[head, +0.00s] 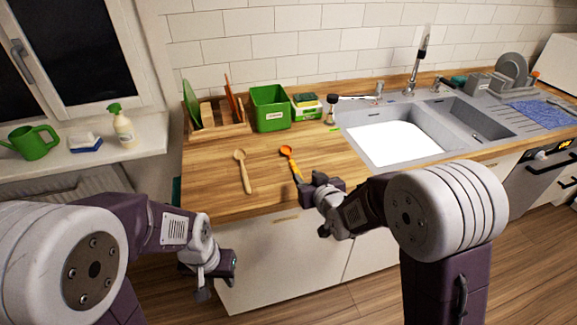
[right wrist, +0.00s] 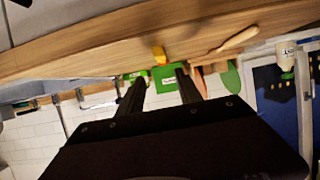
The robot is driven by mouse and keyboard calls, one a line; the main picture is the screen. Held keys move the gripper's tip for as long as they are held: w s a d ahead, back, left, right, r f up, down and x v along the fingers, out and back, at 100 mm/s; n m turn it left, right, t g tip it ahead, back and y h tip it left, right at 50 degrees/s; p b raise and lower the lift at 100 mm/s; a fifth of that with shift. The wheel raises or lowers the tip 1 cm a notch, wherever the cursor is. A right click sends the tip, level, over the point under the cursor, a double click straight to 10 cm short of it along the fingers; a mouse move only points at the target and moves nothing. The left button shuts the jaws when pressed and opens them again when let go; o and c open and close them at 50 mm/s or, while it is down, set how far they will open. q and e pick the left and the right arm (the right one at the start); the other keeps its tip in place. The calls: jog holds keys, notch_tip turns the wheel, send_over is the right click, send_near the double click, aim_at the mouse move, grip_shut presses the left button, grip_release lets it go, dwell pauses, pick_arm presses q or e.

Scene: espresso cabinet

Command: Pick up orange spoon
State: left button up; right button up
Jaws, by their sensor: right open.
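The orange spoon (head: 288,153) lies on the wooden countertop (head: 214,183), its bowl toward the wall and its handle toward the front edge. The lower handle end is partly hidden by my right gripper (head: 308,183), which is at the counter's front edge beside it. In the right wrist view the right gripper (right wrist: 158,82) has its two fingers apart with nothing seen between them but background; a small orange-yellow piece (right wrist: 159,54), likely the spoon, shows just beyond the fingertips. My left gripper (head: 215,280) hangs in front of the cabinet, away from the counter; its jaws are unclear.
A wooden spoon (head: 244,172) lies left of the orange one. Behind stand a green box (head: 270,108), a rack with cutting boards (head: 215,131) and a sponge holder (head: 306,107). The sink (head: 394,138) is to the right. The counter around the spoons is clear.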

aim_at(295, 168)
jog(key=x, duration=0.4)
jog(key=shift+s+a, duration=0.1)
jog(key=shift+a, duration=0.15)
jog(key=x, duration=0.5)
jog(key=shift+f, duration=0.45)
jog(key=shift+s, duration=0.15)
jog(key=shift+c, duration=0.6)
grip_shut()
